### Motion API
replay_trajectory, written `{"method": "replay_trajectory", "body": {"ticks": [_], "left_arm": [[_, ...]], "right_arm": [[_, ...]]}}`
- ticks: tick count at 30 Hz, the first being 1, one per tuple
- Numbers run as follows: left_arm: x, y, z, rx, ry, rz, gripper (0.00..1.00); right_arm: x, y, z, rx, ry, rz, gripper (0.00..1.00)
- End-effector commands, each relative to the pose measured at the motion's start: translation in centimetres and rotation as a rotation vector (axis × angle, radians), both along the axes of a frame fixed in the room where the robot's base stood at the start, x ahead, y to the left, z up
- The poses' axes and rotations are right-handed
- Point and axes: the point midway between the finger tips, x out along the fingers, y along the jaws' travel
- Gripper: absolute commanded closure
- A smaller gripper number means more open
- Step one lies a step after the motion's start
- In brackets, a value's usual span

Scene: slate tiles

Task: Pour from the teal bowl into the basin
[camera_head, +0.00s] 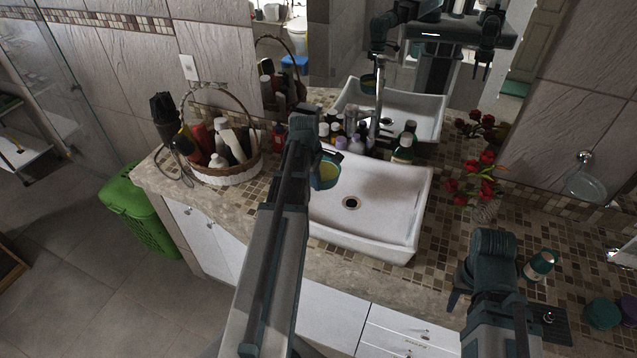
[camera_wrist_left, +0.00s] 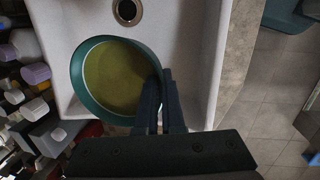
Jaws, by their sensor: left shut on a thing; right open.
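The teal bowl (camera_head: 326,172) is held over the left end of the white basin (camera_head: 390,205). It looks about level in the left wrist view (camera_wrist_left: 88,75), with yellow-green contents (camera_wrist_left: 118,78) inside. My left gripper (camera_head: 312,160) is shut on the bowl's rim; its fingers (camera_wrist_left: 160,98) pinch the near edge in the left wrist view. My left arm hides part of the bowl in the head view. The basin's drain (camera_head: 351,203) is uncovered, and the visible basin floor looks empty. My right gripper (camera_head: 487,285) is open and empty, low over the counter right of the basin.
A wicker basket (camera_head: 225,172) of bottles stands left of the basin. Several bottles (camera_head: 357,145) line its back edge. Red flowers (camera_head: 478,180), a small green jar (camera_head: 539,264) and teal round items (camera_head: 602,312) are on the right. A mirror (camera_head: 345,60) stands behind.

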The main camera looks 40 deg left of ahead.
Motion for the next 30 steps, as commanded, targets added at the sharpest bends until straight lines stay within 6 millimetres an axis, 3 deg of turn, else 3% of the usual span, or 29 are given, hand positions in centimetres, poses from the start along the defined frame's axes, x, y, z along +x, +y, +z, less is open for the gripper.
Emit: {"method": "replay_trajectory", "body": {"ticks": [13, 23, 30], "left_arm": [[0.0, -0.1, 0.6, 0.064, 0.010, -0.001, 1.00], [0.0, -0.2, 2.1, 0.302, 0.044, -0.003, 1.00], [0.1, -0.5, 2.8, 0.513, 0.076, -0.004, 1.00]], "right_arm": [[0.0, 0.0, 0.7, 0.000, 0.000, -0.001, 0.57], [0.0, 0.0, 1.6, 0.001, 0.000, -0.003, 0.57], [0.0, 0.0, 0.8, 0.001, 0.000, -0.002, 0.57]]}}
